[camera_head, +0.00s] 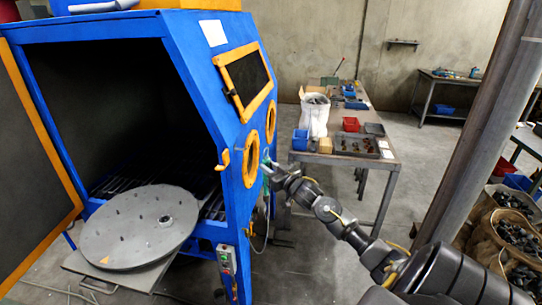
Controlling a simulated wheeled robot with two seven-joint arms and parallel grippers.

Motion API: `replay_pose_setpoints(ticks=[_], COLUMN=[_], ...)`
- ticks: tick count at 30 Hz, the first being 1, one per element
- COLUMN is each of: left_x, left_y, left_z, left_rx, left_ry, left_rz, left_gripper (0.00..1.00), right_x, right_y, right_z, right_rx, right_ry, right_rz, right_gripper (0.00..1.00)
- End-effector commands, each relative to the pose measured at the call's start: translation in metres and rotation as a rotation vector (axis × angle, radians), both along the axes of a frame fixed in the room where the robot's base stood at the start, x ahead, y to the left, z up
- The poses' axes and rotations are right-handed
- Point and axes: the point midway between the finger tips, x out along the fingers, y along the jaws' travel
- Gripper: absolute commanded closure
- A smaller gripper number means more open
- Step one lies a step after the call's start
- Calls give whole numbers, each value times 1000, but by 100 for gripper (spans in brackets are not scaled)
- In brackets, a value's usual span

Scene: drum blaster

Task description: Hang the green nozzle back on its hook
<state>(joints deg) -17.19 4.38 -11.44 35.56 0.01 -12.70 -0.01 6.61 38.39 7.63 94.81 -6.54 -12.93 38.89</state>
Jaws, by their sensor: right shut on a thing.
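My right gripper (268,168) reaches in from the lower right to the front panel of the blue blasting cabinet (205,100). It is shut on the green nozzle (265,158), which shows only as a small green patch at the fingertips, beside the lower orange-ringed porthole (251,158). The fingers and the panel hide most of the nozzle. I cannot make out its hook, or whether the nozzle touches it. An orange latch (223,160) sits on the cabinet's front corner, left of the gripper. My left gripper is not in view.
The cabinet's side door (35,150) stands open, with a round metal turntable (140,226) before the opening. A control box (227,260) is low on the cabinet. A workbench (385,165) with bins stands behind my right arm. A grey pillar (480,110) rises at the right.

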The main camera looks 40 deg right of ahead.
Motion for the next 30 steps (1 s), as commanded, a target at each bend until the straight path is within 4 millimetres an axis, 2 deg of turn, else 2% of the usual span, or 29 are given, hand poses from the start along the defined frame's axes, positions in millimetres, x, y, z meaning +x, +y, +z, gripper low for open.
replay_pose_setpoints(ticks=[3, 10, 30], left_x=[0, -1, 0], left_y=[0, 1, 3], left_z=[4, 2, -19], left_rx=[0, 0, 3], left_ry=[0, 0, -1], left_rz=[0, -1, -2], left_gripper=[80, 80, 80], right_x=[1, 3, 33], right_y=[-8, -9, 13], right_z=[9, 8, 4], right_rx=[-4, -4, -3], right_ry=[13, 16, 13], right_rz=[-17, -20, -20], right_gripper=[100, 100, 100])
